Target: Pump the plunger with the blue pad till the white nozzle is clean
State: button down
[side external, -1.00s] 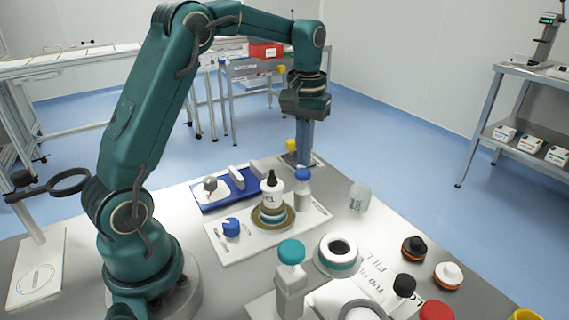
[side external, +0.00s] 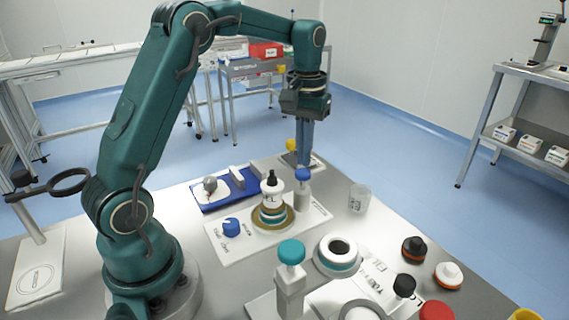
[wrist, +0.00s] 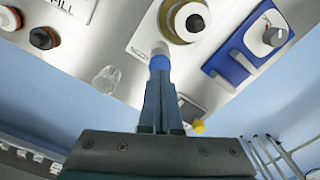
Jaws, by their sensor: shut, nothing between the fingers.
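The plunger's blue pad (side external: 303,174) sits on a white upright post (side external: 302,198) at the right of a white plate (side external: 245,246). My gripper (side external: 303,165) points down with its fingers together, right at the top of the pad. The wrist view also shows the closed fingertips meeting the blue pad (wrist: 160,62); whether they press it down I cannot tell. Left of the plunger stands a white bottle-like part with a dark tip (side external: 272,184), on teal and brass rings. It may carry the white nozzle, but I cannot tell how clean it is.
A blue knob (side external: 231,226) is at the plate's left. A blue tray (side external: 205,204) lies behind it. A clear cup (side external: 359,198) stands to the right. A teal-capped post (side external: 290,252) and a round white holder (side external: 338,256) are nearer the camera.

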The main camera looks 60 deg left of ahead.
aim_at(303, 171)
jog(key=shift+f, duration=0.35)
dwell(0.3)
jog(key=shift+f, duration=1.55)
jog(key=shift+r, duration=1.9)
jog(key=shift+r, duration=3)
